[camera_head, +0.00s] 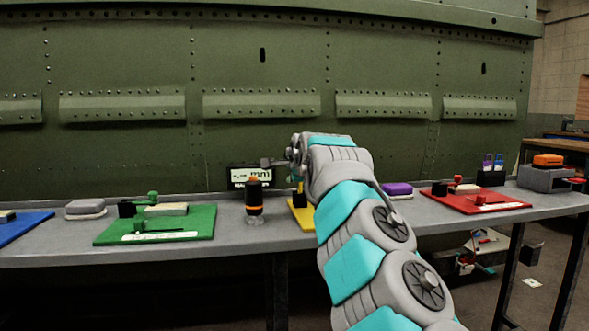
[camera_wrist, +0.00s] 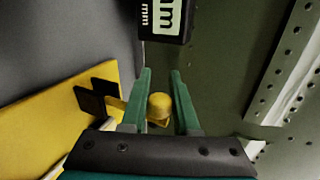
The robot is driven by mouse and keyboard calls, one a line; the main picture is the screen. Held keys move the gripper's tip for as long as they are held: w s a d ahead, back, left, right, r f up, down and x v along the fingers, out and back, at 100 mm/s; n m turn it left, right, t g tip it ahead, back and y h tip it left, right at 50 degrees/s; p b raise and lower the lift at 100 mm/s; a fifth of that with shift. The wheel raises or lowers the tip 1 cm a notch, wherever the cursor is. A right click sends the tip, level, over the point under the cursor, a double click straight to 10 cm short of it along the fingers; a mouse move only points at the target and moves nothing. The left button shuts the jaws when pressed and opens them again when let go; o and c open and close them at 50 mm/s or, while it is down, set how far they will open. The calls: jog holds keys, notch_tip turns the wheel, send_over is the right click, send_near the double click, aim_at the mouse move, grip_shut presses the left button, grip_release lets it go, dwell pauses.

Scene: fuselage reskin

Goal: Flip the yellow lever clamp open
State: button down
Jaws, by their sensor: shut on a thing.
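The yellow lever clamp (camera_wrist: 158,106) shows in the wrist view as a rounded yellow knob with a yellow arm beside a black block, at the edge of its yellow board (camera_wrist: 45,125). My gripper (camera_wrist: 161,72) has its two green fingers on either side of the knob and is shut on it. In the head view my arm covers most of the yellow board (camera_head: 298,216). The clamp and fingertips are mostly hidden there, so the lever's angle is hard to tell.
A black "mm" display (camera_head: 250,177) stands behind the bench, close ahead of my fingers. An orange-and-black tool (camera_head: 254,200) stands left of the yellow board. A green clamp board (camera_head: 200,222) lies left and a red one (camera_head: 500,204) right. The green riveted fuselage (camera_head: 260,75) walls the back.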

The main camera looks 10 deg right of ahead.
jog(key=shift+a+f, duration=0.1)
jog(key=shift+a, duration=0.15)
dwell(0.3)
jog(key=c, duration=0.7)
grip_release()
jog(key=shift+o, duration=0.2)
jog(key=shift+s, duration=0.1)
jog(key=shift+s+d+b, duration=0.2)
jog(key=shift+s+b, duration=0.2)
jog(key=shift+b, duration=0.05)
jog(key=b+v, duration=0.3)
jog(key=v, duration=0.4)
jog(key=shift+a+r+b, duration=0.2)
jog(key=shift+b, duration=0.2)
